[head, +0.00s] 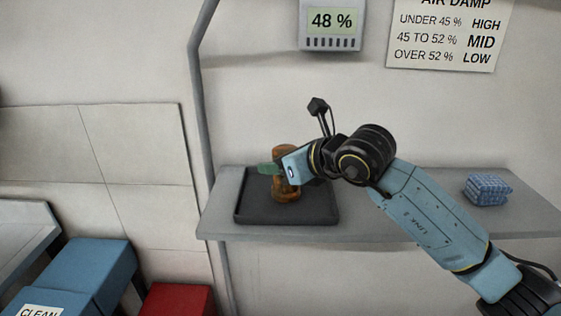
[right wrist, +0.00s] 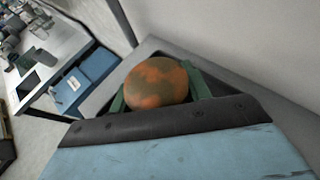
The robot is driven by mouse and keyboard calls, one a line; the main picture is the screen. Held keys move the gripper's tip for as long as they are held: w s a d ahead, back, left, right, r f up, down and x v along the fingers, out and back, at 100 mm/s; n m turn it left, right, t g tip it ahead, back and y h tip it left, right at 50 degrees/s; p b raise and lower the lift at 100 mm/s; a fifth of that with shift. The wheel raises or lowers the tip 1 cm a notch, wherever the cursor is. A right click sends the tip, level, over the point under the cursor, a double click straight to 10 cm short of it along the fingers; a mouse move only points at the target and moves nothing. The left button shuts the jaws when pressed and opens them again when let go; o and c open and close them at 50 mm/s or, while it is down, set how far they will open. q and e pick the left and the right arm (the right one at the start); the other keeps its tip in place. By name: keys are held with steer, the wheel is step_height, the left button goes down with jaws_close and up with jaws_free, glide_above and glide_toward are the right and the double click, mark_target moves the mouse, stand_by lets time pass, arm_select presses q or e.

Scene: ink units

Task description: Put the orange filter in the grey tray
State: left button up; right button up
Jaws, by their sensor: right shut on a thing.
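The orange filter (head: 286,192) is an upright, waisted cylinder with brownish patches. My right gripper (head: 272,169) is shut on it, with green fingers around its middle. In the right wrist view the filter's round, mottled orange and green-brown top (right wrist: 156,82) sits between the two fingers. The dark grey tray (head: 322,212) lies on the shelf, and the filter stands over or in its middle. I cannot tell whether the filter's base touches the tray floor. My left gripper is not in view.
The grey shelf (head: 405,222) holds a blue patterned block (head: 487,190) at the right. A grey post (head: 198,90) rises at the shelf's left end. A wall display (head: 331,21) reads 48 %, beside an air damp sign (head: 447,38). Blue (head: 85,270) and red boxes (head: 178,300) stand lower left.

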steer(key=o, duration=1.1)
steer(key=shift+c, duration=0.2)
steer(key=shift+r, duration=0.2)
steer(key=v, duration=1.2)
steer(key=shift+f, duration=0.15)
steer(key=shift+s, duration=0.1)
